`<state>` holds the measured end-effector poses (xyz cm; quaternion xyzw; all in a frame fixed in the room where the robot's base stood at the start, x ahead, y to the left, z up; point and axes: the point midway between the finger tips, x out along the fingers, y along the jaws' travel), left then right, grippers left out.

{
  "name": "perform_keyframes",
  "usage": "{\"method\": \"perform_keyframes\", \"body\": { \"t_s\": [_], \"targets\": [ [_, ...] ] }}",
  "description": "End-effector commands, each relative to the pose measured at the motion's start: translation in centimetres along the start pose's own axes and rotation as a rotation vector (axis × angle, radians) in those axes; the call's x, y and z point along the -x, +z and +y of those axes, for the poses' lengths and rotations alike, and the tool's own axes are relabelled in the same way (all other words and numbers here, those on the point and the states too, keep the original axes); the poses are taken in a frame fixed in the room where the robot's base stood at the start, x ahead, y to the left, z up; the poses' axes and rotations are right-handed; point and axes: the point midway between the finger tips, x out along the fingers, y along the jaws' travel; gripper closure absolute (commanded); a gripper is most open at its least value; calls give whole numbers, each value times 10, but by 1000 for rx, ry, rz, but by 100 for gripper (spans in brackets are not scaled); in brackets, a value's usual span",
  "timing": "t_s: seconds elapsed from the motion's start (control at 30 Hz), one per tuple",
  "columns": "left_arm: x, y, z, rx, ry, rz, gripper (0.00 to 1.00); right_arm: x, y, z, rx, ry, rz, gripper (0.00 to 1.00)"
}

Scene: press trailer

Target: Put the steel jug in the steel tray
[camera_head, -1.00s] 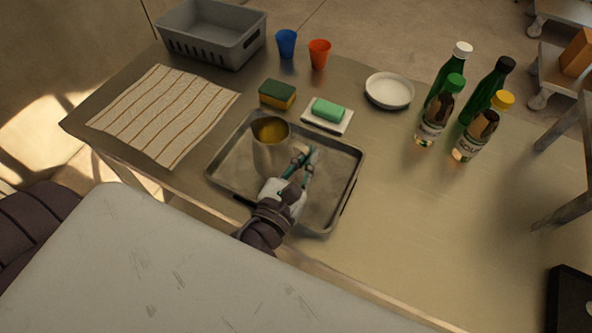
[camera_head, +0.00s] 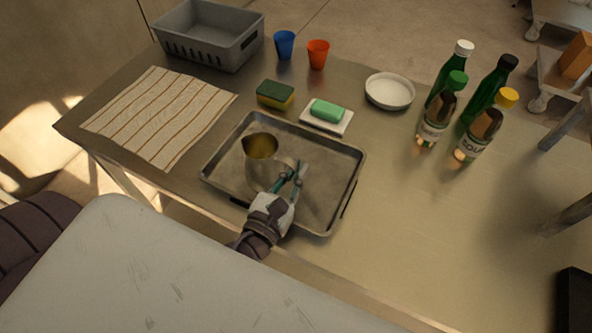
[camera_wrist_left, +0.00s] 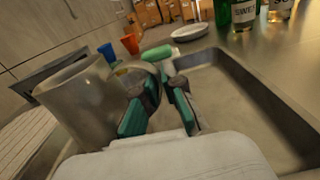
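The steel jug (camera_head: 258,172) is over the left part of the steel tray (camera_head: 336,208), low, its mouth facing up and slightly tilted. I cannot tell whether its base touches the tray floor. My left gripper (camera_head: 292,175) is at the jug's right side, fingers closed in on its handle, which they mostly hide. In the left wrist view the jug (camera_wrist_left: 85,100) stands left of the gripper fingers (camera_wrist_left: 161,75), and the tray rim (camera_wrist_left: 255,90) runs along the right. My right gripper is not in view.
A sponge (camera_head: 275,95) and a green soap on a white dish (camera_head: 327,112) lie behind the tray. A striped cloth (camera_head: 160,115) is left, a grey basket (camera_head: 210,35) far left. Two cups, a white bowl (camera_head: 390,91) and several bottles stand behind. The table's right front is clear.

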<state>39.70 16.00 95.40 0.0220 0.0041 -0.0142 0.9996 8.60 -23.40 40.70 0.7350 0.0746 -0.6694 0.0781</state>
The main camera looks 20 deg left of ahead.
Motion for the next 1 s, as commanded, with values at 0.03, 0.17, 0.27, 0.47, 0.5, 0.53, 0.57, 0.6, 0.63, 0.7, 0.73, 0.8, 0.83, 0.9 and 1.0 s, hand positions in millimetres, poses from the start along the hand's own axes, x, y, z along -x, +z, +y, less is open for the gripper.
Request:
{"method": "perform_keyframes", "body": {
  "t_s": [0.03,0.17,0.27,0.47,0.5,0.53,0.57,0.6,0.63,0.7,0.73,0.8,0.83,0.9,1.0],
  "targets": [
    [0,0,0,0,0,1,81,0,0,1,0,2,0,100],
    [0,0,0,0,0,1,69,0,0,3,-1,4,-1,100],
    [0,0,0,0,0,1,69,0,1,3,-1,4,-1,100],
    [0,5,0,0,0,0,69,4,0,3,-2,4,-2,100],
    [4,1,0,0,-1,3,69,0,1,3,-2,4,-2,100],
    [8,0,0,0,-1,3,69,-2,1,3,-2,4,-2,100],
    [12,-1,0,-1,-1,3,69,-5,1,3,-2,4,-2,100],
    [18,-2,0,0,-1,5,69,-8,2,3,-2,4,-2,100],
    [24,-2,0,0,-1,5,69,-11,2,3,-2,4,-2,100],
    [39,-4,0,0,-1,5,69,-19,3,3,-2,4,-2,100],
    [46,-4,0,0,-1,6,69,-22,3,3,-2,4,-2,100],
    [61,-4,-1,2,-2,6,69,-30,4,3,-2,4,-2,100],
    [68,-4,-1,0,-3,7,69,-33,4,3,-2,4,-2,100],
    [81,-4,0,-1,-2,6,69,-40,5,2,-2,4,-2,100],
    [98,0,0,-2,-3,6,69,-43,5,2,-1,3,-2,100]
  ]
}}
